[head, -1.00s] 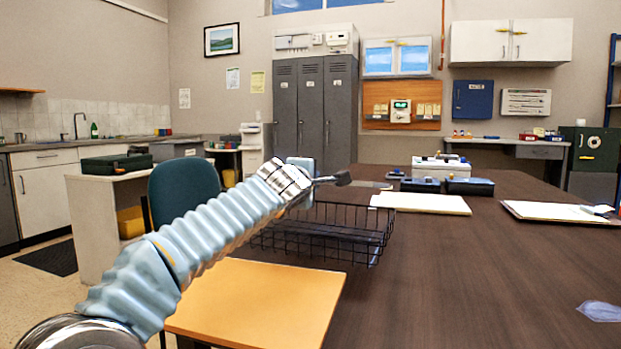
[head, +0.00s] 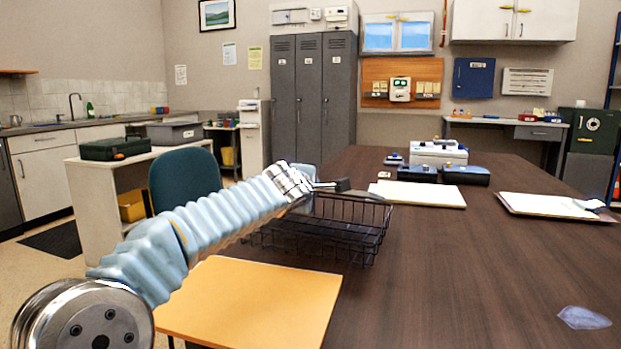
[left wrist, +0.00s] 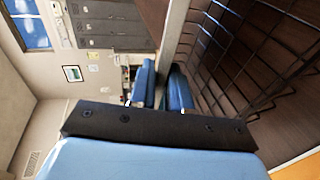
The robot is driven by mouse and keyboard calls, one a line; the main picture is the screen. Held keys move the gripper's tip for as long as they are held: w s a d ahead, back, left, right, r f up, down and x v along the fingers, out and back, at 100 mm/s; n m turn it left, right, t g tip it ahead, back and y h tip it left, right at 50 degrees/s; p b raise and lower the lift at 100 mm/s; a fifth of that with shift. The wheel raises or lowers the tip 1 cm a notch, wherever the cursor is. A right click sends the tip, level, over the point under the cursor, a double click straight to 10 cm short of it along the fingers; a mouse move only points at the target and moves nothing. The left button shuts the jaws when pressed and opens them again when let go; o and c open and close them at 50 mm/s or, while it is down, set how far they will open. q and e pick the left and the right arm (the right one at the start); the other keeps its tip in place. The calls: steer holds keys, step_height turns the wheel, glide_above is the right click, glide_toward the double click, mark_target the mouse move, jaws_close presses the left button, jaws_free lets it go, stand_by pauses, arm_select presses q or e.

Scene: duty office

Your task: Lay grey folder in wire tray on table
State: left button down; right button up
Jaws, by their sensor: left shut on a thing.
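The black wire tray (head: 345,240) stands empty on the dark brown table (head: 470,265), left of its middle. My left gripper (head: 325,184) is over the tray's far left part in the head view. In the left wrist view its blue fingers (left wrist: 162,88) are shut on a thin grey thing, seen edge-on, which I take for the grey folder (left wrist: 174,42). The wire tray fills the right of that view (left wrist: 255,55), beside the folder and apart from the fingers as far as I can tell. In the head view the arm hides most of the folder. My right gripper is out of view.
An orange-yellow flat board or folder (head: 255,303) lies at the table's near left edge. A cream pad (head: 420,194), dark blue boxes (head: 466,175) and a clipboard (head: 555,206) lie farther back. A teal chair (head: 184,178) stands left. The table's middle right is mostly clear.

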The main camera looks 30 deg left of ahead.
arm_select(q)
steer(key=shift+w+r+g+p, duration=0.15)
steer(key=shift+g+p, duration=0.15)
steer(key=shift+p, duration=0.95)
steer(key=shift+f+b, duration=0.9)
steer(key=shift+b, duration=0.05)
steer(key=shift+f+b, duration=1.75)
steer(key=shift+b, duration=0.7)
steer(key=c, duration=1.1)
jaws_free()
steer(key=shift+o, duration=0.5)
steer(key=shift+f, duration=0.1)
